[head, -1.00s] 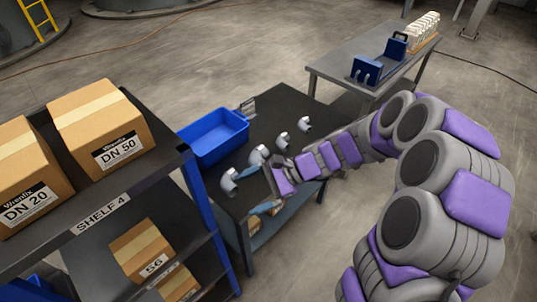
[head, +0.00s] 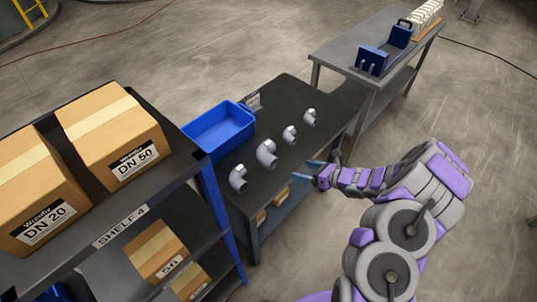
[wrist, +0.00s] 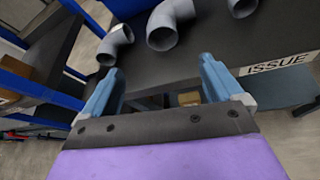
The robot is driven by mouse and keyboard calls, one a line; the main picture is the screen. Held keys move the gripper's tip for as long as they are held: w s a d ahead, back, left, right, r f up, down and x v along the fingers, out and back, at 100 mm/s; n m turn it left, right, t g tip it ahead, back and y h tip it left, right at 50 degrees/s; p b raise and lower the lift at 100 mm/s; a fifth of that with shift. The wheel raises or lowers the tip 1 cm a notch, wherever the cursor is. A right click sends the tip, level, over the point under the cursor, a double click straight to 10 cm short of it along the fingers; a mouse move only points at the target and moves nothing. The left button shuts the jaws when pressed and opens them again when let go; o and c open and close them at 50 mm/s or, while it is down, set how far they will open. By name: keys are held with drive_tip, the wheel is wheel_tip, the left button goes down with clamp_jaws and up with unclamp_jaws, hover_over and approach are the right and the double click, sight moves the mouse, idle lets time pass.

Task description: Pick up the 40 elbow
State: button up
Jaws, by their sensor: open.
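Several grey pipe elbows of differing size stand in a row on the dark table (head: 285,95) in the head view: one at the near end (head: 238,178), a larger one (head: 266,154), a smaller one (head: 290,135) and one at the far end (head: 310,117). I cannot read a size on any, so I cannot tell which is the 40. My gripper (head: 306,169) is open and empty at the table's right edge, apart from the elbows. In the wrist view, a small elbow (wrist: 115,45), a large elbow (wrist: 168,25) and a cut-off elbow (wrist: 242,6) lie beyond my fingers (wrist: 158,85).
A blue bin (head: 220,130) sits at the table's back left. The shelf unit (head: 120,225) with cartons stands close on the left. A grey bench (head: 335,52) with a blue fixture (head: 373,60) stands behind. An ISSUE label (wrist: 278,64) marks the table edge. Floor at right is open.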

sight(274, 163)
drive_tip(key=b+x, duration=0.2)
drive_tip(key=x, duration=0.8)
drive_tip(key=shift+w+a+f, duration=0.1)
drive_tip(key=shift+a, duration=0.1)
drive_tip(key=b+x, duration=0.2)
drive_tip(key=x, duration=0.2)
drive_tip(key=shift+w+d+f, duration=0.15)
drive_tip(key=shift+w+f, duration=0.05)
drive_tip(key=shift+f, duration=0.05)
drive_tip(key=shift+w+a, duration=0.25)
drive_tip(key=shift+a, duration=0.25)
drive_tip(key=shift+c, duration=0.4)
drive_tip(key=c, duration=1.2)
